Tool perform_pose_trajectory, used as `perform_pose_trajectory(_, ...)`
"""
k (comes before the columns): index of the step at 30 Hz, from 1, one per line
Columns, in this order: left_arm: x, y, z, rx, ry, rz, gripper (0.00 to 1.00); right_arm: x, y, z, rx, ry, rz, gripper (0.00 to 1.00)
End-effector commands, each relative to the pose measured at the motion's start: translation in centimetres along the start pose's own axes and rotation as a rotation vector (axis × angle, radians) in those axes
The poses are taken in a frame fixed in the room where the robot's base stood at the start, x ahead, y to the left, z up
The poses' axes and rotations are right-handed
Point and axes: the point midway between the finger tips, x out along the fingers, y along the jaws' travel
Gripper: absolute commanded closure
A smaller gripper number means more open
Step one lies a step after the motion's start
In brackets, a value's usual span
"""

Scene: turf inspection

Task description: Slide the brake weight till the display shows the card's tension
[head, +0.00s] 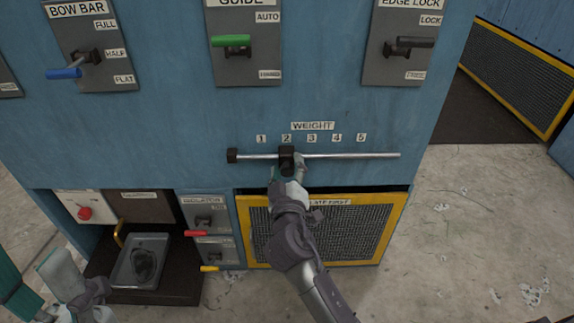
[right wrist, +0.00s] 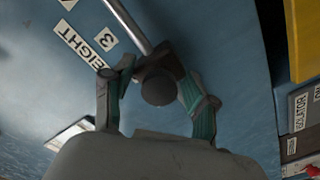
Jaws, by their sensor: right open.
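The brake weight (head: 287,160) is a black block on a horizontal metal rod (head: 345,155), below the mark 2 of the WEIGHT scale (head: 312,126). My right gripper (head: 287,173) is at the weight, fingers open. In the right wrist view the open fingers (right wrist: 158,92) stand either side of the weight's round black knob (right wrist: 158,86); I cannot tell whether they touch it. My left gripper (head: 38,272) is at the lower left, partly cut off, with its fingers apart and empty. I can make out neither a tension reading nor the card.
Above are the BOW BAR (head: 88,57), GUIDE (head: 242,48) and EDGE LOCK (head: 402,48) levers. The rod right of the weight is clear.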

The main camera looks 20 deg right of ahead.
Motion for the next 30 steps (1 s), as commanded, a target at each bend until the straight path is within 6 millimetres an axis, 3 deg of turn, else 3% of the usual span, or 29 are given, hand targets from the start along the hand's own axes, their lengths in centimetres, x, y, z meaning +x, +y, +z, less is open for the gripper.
perform_pose_trajectory(6,-0.3,0.0,0.1,0.0,-0.001,0.0,0.43,1.6,0.0,0.1,-0.001,-0.001,0.0,0.43)
perform_pose_trajectory(14,-0.3,0.0,0.1,-0.001,-0.002,0.0,0.43,1.7,0.0,0.0,0.0,-0.001,-0.001,0.43)
perform_pose_trajectory(25,-0.3,0.0,0.1,0.0,-0.002,0.0,0.43,1.7,0.0,0.0,0.0,-0.001,-0.001,1.0)
perform_pose_trajectory(30,-0.3,0.0,0.1,0.0,-0.002,0.0,0.43,1.7,0.0,0.0,0.001,-0.001,-0.001,1.0)
